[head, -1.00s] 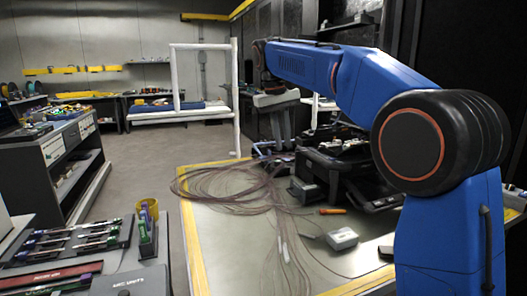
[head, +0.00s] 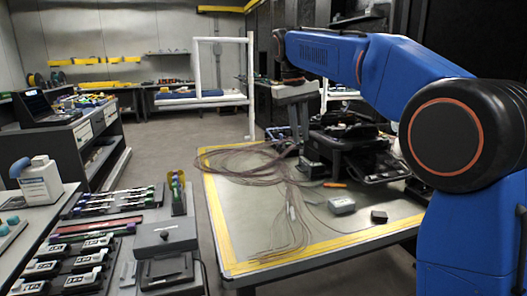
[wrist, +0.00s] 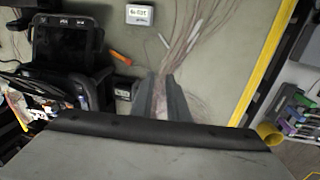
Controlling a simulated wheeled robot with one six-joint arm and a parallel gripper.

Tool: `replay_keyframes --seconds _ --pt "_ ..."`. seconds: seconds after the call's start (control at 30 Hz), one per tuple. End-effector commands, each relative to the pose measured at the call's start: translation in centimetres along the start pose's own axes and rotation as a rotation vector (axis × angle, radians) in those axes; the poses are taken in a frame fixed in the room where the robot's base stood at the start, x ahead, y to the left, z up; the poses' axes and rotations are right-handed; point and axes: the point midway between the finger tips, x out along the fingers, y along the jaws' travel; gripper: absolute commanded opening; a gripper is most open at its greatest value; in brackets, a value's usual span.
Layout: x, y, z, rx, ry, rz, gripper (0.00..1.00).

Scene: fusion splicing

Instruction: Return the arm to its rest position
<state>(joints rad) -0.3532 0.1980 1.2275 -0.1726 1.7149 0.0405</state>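My blue arm reaches forward over the mat-topped table (head: 240,232), with my gripper (head: 301,128) hanging down at its far end in the head view. In the wrist view, my gripper (wrist: 160,92) shows two grey fingers apart, with nothing clearly held between them. Thin brown fibres lie on the table beyond and below the fingers. The black splicing machine (head: 345,150) stands on the table to the right of my gripper in the head view. It also shows at the upper left of the wrist view (wrist: 66,48).
Loose fibre coils (head: 245,160) spread over the table. A small grey box (head: 341,206), an orange tool (head: 335,185) and a black block (head: 379,216) lie near them. A side bench at left holds tool trays (head: 110,203) and a white bottle (head: 40,182). Floor shows between the benches.

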Motion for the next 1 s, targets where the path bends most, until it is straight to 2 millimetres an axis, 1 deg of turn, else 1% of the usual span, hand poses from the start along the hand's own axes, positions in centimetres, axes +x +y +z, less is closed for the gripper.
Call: replay_keyframes --seconds 0.17,0.37,0.53,0.67,0.77,1.0 --pt "0.1 0.7 1.4 0.008 0.012 -0.006 0.15" --pt "0.5 1.7 3.6 0.020 0.030 -0.014 0.15" --pt "1.1 2.7 6.4 0.037 0.053 -0.025 0.15" --pt "2.0 3.8 9.8 0.057 0.080 -0.037 0.15" --pt "3.1 4.4 12.8 0.075 0.105 -0.046 0.15" --pt "6.5 5.3 20.0 0.121 0.164 -0.067 0.15"
